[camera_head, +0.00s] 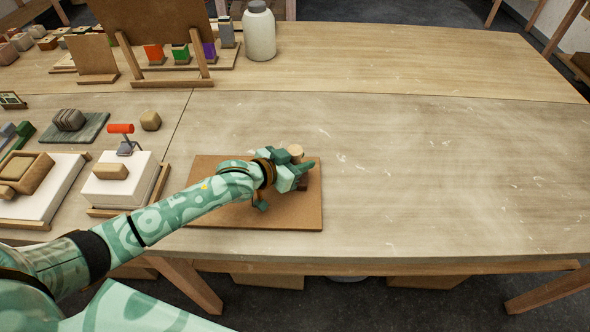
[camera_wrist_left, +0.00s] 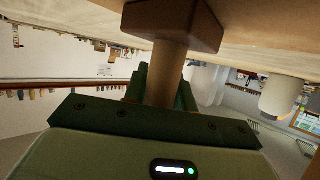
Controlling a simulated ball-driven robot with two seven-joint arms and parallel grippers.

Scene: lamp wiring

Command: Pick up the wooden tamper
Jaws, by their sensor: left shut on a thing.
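The wooden tamper shows in the head view as a pale round handle end (camera_head: 296,151) between the fingers, with a dark brown base low beside them. In the left wrist view its round shaft (camera_wrist_left: 168,75) rises between the green fingers and its square block base (camera_wrist_left: 174,22) is close to the wooden surface. I cannot tell whether the base touches it. My left gripper (camera_head: 299,171) is shut on the handle, over the brown board (camera_head: 245,214). The fingers hide part of the tamper. My right gripper is not in view.
A white jar (camera_head: 259,32) and a rack with coloured blocks (camera_head: 181,54) stand at the back. The table's right side (camera_head: 450,170) is clear.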

